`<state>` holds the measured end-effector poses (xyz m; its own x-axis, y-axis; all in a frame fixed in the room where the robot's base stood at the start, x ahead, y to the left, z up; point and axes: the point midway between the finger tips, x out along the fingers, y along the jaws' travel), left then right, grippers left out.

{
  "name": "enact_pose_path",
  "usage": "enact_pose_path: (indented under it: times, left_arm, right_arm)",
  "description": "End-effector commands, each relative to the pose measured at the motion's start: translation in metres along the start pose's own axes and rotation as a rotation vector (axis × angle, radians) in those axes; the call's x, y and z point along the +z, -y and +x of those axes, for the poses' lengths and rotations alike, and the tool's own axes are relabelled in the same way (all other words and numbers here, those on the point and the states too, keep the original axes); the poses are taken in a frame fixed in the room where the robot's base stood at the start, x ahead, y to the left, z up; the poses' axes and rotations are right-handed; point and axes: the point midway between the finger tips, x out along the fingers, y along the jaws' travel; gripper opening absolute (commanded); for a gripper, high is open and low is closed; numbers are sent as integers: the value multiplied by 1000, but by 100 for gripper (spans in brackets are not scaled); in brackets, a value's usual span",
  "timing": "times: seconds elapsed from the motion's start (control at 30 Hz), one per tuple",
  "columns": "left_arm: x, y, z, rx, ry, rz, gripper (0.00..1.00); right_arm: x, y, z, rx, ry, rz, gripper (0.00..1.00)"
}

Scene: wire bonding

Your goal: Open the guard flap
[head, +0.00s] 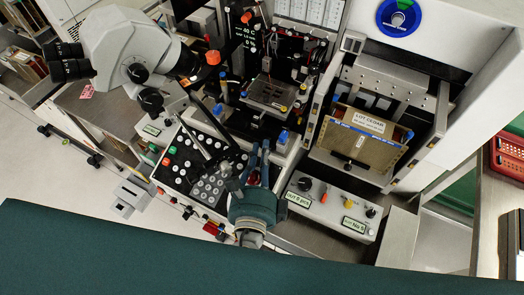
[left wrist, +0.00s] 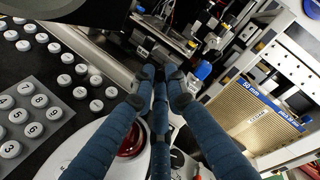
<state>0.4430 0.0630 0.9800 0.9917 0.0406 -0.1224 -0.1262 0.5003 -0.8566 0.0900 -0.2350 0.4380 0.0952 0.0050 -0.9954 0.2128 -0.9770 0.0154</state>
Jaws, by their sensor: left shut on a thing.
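The wire bonder's work area (head: 270,95) has a metal stage in the upper middle of the head view. My left gripper (head: 259,150) is just in front of it, above the right end of the black keypad panel. In the left wrist view the left gripper's blue fingers (left wrist: 160,80) are closed together at the dark front edge of the machine. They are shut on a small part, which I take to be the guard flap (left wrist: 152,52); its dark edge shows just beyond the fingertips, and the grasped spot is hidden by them. My right gripper is not in view.
The keypad panel (head: 180,160) has many round buttons. A microscope (head: 130,55) overhangs on the left. A brown cassette (head: 357,140) stands in a bay on the right, above a control box (head: 335,207). A red button (left wrist: 132,143) lies beneath my fingers.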

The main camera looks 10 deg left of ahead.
Motion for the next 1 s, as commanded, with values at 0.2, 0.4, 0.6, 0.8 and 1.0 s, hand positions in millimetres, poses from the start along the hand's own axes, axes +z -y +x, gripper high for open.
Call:
enact_pose_path:
  times: [0.2,0.4,0.6,0.8,1.0]
  left_arm:
    - [-1,-4,0,8,-1,3,31]
    - [0,-2,0,5,-1,2,31]
    - [-1,-3,-16,7,-3,1,31]
    - [-2,-4,-47,9,-5,1,31]
    - [-1,-4,-71,9,-2,2,31]
  right_arm:
    - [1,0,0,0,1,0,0]
    - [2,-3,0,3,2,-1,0]
    - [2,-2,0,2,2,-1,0]
    - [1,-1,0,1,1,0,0]
    - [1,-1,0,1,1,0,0]
